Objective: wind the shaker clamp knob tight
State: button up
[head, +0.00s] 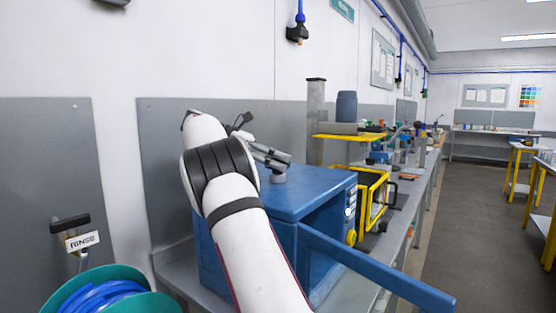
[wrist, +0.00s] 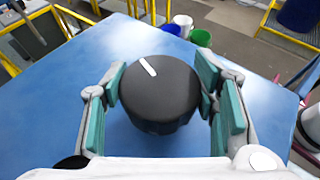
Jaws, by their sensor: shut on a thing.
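The clamp knob (wrist: 160,95) is a round black knob with a white mark near its upper left edge, seen from above in the wrist view. It stands over the blue top (wrist: 62,95) of the shaker. My gripper (wrist: 163,82) has its teal-padded fingers on the left and right sides of the knob and is shut on it. In the head view the shaker is a blue box (head: 310,188) with an open front, and my gripper (head: 270,158) is over its top. The knob is small there, and its mark cannot be made out.
A blue panel (head: 375,268) sticks out from the box's front toward the lower right. A yellow frame (head: 372,195) stands just beyond the box on the grey bench. A teal hose reel (head: 110,295) is at the lower left. The aisle floor (head: 460,210) at right is clear.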

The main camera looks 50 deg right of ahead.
jog(key=shift+d, duration=0.1)
jog(key=o, duration=1.2)
jog(key=shift+s, duration=0.1)
jog(key=shift+c, duration=0.2)
jog(key=shift+r+n+p, duration=0.1)
jog(key=shift+n+p, duration=0.2)
